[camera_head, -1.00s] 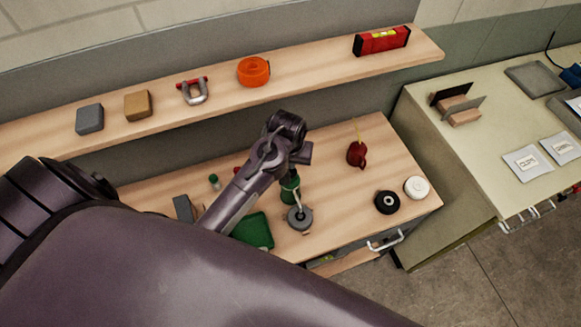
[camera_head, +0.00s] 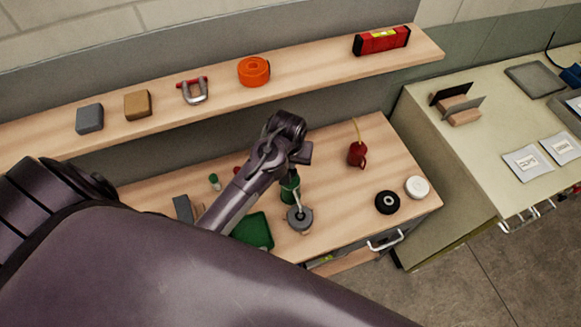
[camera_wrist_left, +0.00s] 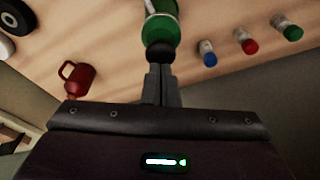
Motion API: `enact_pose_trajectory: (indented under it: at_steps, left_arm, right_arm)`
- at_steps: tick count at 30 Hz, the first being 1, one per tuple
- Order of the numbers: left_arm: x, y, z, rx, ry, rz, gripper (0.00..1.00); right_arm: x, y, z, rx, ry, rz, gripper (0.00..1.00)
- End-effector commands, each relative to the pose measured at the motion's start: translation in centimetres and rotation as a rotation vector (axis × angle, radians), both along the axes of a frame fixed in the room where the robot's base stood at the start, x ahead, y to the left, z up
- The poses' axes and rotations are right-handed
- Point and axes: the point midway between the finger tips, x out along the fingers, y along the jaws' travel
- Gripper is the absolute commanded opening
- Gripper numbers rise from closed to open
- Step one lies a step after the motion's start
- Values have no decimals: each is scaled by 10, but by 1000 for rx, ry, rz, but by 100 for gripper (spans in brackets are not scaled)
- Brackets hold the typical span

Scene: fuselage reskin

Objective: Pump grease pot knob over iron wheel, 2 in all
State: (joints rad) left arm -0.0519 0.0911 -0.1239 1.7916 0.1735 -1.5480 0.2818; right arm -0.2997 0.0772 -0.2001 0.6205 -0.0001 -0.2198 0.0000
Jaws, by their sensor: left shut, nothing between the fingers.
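The green grease pot (camera_head: 290,189) stands on the wooden bench, with a pale nozzle reaching toward the grey iron wheel (camera_head: 300,219). In the left wrist view the pot (camera_wrist_left: 162,30) shows its dark round knob (camera_wrist_left: 160,52) right at my fingertips. My left gripper (camera_head: 292,170) is above the pot. In the wrist view its fingers (camera_wrist_left: 161,72) are shut together with nothing between them, at the knob; I cannot tell whether they touch it. The wheel is not clearly visible in the wrist view. My right gripper is out of view.
A red oil can (camera_head: 357,154), black wheel (camera_head: 387,202) and white wheel (camera_head: 417,187) stand to the right on the bench. A green tray (camera_head: 254,231) lies left of the iron wheel. Small capped bottles (camera_wrist_left: 249,41) stand near the pot. A shelf (camera_head: 320,69) runs behind.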

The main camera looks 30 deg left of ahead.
Motion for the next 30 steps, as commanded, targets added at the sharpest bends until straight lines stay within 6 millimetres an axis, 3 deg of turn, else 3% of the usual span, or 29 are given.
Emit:
enact_pose_trajectory:
  at_steps: [21,30]
  left_arm:
    - [-1,0,-23,-1,2,0,0]
    - [-1,0,-18,0,3,0,0]
  right_arm:
    - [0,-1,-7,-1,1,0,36]
    - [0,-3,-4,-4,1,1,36]
